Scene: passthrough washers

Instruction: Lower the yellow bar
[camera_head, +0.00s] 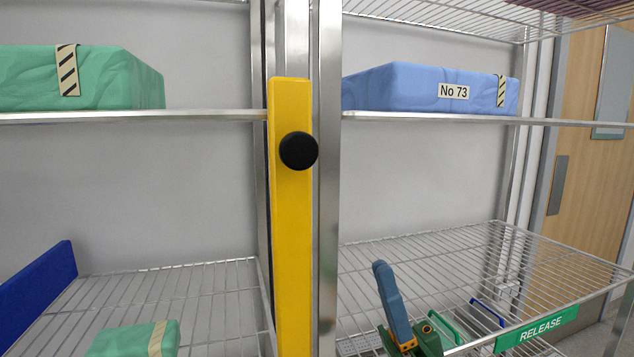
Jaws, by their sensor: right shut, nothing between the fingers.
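The yellow bar (291,230) stands upright in front of the metal posts between the left and right shelf bays. Its top end is a little above the middle shelves, and its lower end runs out of the picture. A round black knob (298,151) sits on its upper part. My right gripper (381,268) is low in the picture, to the right of the bar and apart from it. Its blue fingers point up, are shut and hold nothing. My left gripper is not in view.
A green wrapped pack (100,80) lies on the left shelf and a blue pack marked No 73 (410,88) on the right shelf. Below are wire shelves, a smaller green pack (130,341), a dark blue panel (38,292) and a RELEASE label (540,328).

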